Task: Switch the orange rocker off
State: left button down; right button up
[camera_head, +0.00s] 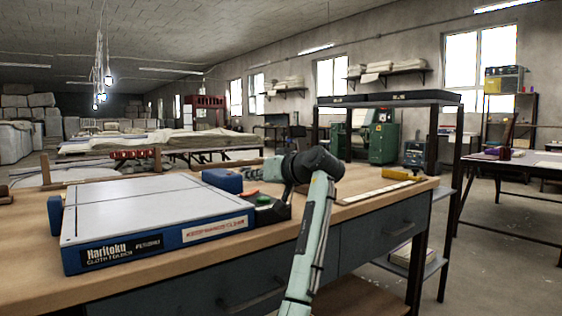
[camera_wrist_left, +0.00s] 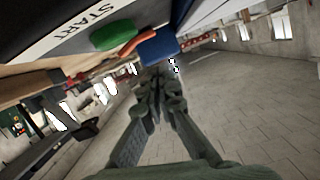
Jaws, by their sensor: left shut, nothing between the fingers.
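The cloth folder (camera_head: 150,205) is a white board with a blue front, lying on a wooden workbench. At its right end is a small dark control panel with a green button (camera_head: 263,200) and an orange rocker (camera_head: 250,193). In the left wrist view the orange rocker (camera_wrist_left: 145,41) sits between the green button (camera_wrist_left: 112,36) and a blue part (camera_wrist_left: 160,49), near a START label. My left gripper (camera_head: 268,170) is just beyond and above the panel. Its fingers (camera_wrist_left: 155,82) are shut and empty, apart from the rocker in the wrist picture. The rocker's tilt is too small to tell.
A blue block (camera_head: 222,180) stands behind the panel. A pale ruler-like strip (camera_head: 375,192) lies on the bench to the right. A dark metal rack (camera_head: 390,100) rises behind the bench's right end. The bench's front edge has drawers below.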

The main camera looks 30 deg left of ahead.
pick_arm(q)
jog(key=shift+s+d+r, duration=0.1)
jog(key=shift+d+r, duration=0.15)
jog(key=shift+r, duration=0.4)
jog(key=v, duration=0.9)
jog(key=shift+s+f+p, duration=0.15)
jog(key=shift+s+p, duration=0.15)
pick_arm(e)
jog(key=shift+w+a+f+g, duration=0.15)
jog(key=shift+w+f+g, duration=0.25)
jog(key=shift+f+g, duration=0.2)
jog(key=shift+w+a+f+g, duration=0.15)
jog(key=shift+w+f+g, duration=0.2)
jog(key=shift+f+g, duration=0.25)
pick_arm(q)
jog(key=shift+d, duration=0.1)
